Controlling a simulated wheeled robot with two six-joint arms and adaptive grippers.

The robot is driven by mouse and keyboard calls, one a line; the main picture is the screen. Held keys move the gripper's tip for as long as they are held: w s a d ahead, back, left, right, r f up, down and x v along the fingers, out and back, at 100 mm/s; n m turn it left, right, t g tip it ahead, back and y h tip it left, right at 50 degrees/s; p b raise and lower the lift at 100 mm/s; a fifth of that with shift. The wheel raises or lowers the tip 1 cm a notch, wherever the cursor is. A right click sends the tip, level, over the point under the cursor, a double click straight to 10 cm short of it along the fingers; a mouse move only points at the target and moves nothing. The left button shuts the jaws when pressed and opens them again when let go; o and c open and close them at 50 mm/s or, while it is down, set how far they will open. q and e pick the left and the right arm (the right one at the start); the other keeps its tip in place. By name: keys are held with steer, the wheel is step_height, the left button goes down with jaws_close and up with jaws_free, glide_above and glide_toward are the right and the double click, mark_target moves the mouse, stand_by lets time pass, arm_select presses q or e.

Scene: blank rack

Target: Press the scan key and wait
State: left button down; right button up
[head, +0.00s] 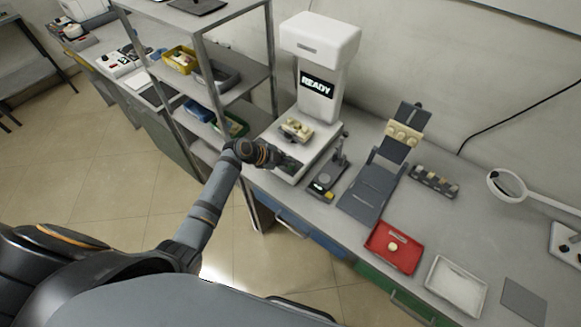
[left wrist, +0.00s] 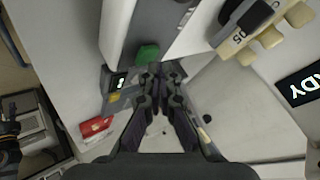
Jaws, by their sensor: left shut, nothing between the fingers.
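The white scanner (head: 321,85) stands on the bench, and its dark display (head: 316,84) reads READY. A beige part with knobs (head: 297,128) rests on the scanner's bed; it also shows in the left wrist view (left wrist: 262,38). A green key (left wrist: 147,54) sits on the scanner's front face in the left wrist view; in the head view my gripper seems to hide it. My left gripper (head: 290,163) is shut and empty at the front of the scanner. Its fingertips (left wrist: 160,70) are right beside the green key; I cannot tell whether they touch. My right gripper is not in view.
A small stand (head: 331,172) with a yellow button is just right of my left gripper. Beyond it are a dark sloped holder (head: 374,190), a red tray (head: 378,262), a white tray (head: 455,288) and a magnifier (head: 507,184). A shelf rack (head: 207,60) with bins is at left.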

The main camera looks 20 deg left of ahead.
arm_select(q)
steer(key=shift+f+b, duration=0.5)
steer(key=shift+f, duration=0.05)
stand_by(0.7)
steer(key=shift+r, duration=0.1)
steer(key=shift+r+p, duration=0.6)
steer(key=shift+r, duration=0.2)
step_height(320, 180, up, 5)
steer(key=p, duration=0.3)
steer(key=shift+r+p, duration=0.1)
steer(key=shift+p, duration=0.25)
stand_by(0.4)
